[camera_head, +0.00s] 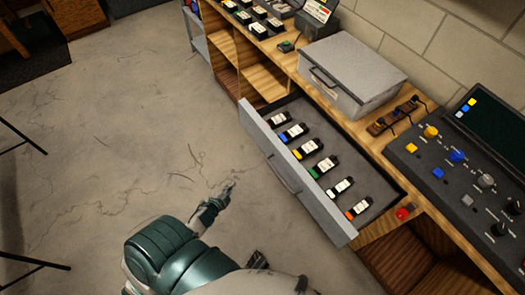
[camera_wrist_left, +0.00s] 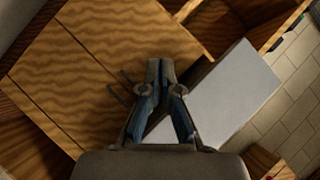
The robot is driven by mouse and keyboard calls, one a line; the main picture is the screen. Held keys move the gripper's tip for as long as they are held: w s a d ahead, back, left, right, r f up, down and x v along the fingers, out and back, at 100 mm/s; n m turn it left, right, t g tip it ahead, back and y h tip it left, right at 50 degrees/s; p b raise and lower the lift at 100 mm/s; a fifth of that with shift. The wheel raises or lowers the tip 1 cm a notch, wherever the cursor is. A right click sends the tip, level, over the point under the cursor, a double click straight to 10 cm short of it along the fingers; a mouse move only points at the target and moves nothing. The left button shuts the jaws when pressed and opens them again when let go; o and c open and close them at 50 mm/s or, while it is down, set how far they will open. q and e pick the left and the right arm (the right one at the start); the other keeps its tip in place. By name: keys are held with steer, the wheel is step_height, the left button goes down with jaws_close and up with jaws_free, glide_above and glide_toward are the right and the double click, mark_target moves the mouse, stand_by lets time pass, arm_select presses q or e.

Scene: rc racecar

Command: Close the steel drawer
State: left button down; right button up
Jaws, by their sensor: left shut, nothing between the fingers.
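The steel drawer (camera_head: 283,172) is pulled out from under the wooden bench, with its grey front panel and bar handle facing the open floor. I cannot make out my right gripper.
The bench (camera_head: 283,62) carries a grey metal case (camera_head: 350,75) and a control panel with coloured knobs (camera_head: 465,160). Open wooden shelves (camera_head: 400,262) are below. Bare concrete floor (camera_head: 120,120) lies left of the drawer. Thin dark legs stand at the left edge.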

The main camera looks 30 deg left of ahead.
arm_select(q)
step_height(320, 180, up, 10)
steer(key=w+a+m+t+h, duration=0.2)
steer(key=w+m+t+h, duration=0.15)
steer(key=m, duration=0.45)
steer(key=m+h+b, duration=0.1)
steer(key=m+h, duration=0.4)
glide_toward(265, 146)
steer(key=x, duration=0.6)
steer(key=shift+r, duration=0.1)
steer(key=shift+w+d, duration=0.3)
steer(key=shift+w, duration=0.25)
arm_select(e)
steer(key=r, duration=0.2)
steer(key=w+r, duration=0.1)
steer(key=r, duration=0.2)
steer(key=shift+w+a, duration=0.1)
steer(key=shift+w, duration=0.1)
steer(key=shift+s+f, duration=0.1)
